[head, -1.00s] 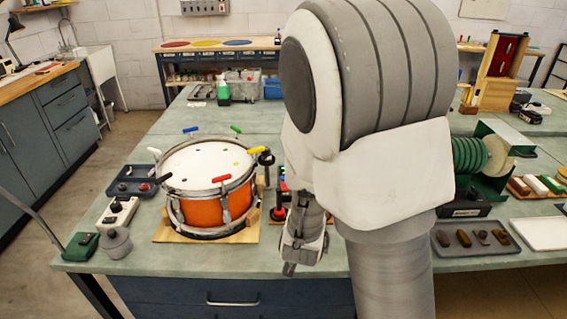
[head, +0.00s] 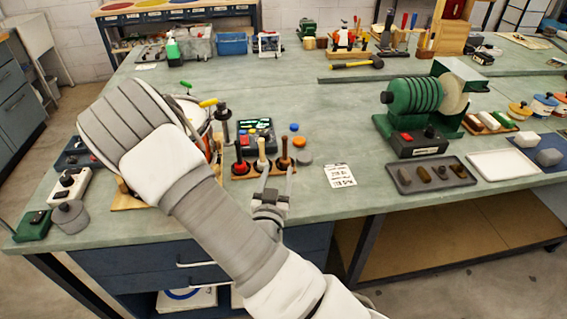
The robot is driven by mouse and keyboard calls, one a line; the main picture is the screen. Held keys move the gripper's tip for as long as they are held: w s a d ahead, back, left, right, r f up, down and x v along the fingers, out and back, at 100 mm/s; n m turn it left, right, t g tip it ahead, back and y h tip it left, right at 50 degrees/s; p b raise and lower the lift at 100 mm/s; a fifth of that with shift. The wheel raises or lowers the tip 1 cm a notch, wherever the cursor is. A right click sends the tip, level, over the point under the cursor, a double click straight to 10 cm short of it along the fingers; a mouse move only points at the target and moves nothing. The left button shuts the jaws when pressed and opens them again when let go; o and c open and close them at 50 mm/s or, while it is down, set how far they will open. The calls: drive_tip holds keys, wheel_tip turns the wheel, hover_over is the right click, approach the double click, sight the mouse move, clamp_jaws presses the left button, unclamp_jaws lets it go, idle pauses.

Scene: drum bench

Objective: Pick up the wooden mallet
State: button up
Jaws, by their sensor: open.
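My gripper (head: 276,182) points away from me at the front edge of the bench, with its two fingers apart and nothing between them. Just beyond the fingertips is a small wooden rack (head: 241,172) with upright handled tools: one red and dark, one pale-topped (head: 261,147), one brown (head: 285,151). Their lower parts are partly hidden, and I cannot tell whether one is the wooden mallet. A hammer-like tool with a yellow handle and dark head (head: 357,63) lies far back on the bench.
My arm covers most of the drum (head: 197,112) at left. A green coil machine (head: 415,97) stands right of centre, with a grey tray of blocks (head: 402,187) before it. A printed card (head: 340,176) lies flat right of the rack. The middle of the bench behind is clear.

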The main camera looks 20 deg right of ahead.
sight(284, 143)
drive_tip(key=shift+f+b+x, duration=0.1)
drive_tip(key=shift+b+x, duration=0.8)
drive_tip(key=shift+b, duration=0.25)
drive_tip(key=shift+f+b+x, duration=0.15)
drive_tip(key=shift+b+x, duration=0.7)
drive_tip(key=shift+b, duration=0.3)
drive_tip(key=x, duration=0.7)
drive_tip(key=shift+w+d+r, duration=0.15)
drive_tip(key=shift+w+r, duration=0.05)
drive_tip(key=shift+r, duration=0.15)
drive_tip(key=shift+r+p+x, duration=0.15)
drive_tip(key=shift+r+x, duration=0.1)
drive_tip(key=shift+x, duration=1.05)
drive_tip(key=shift+r+p+x, duration=0.15)
drive_tip(key=shift+r+x, duration=0.05)
drive_tip(key=shift+x, duration=1.1)
clamp_jaws()
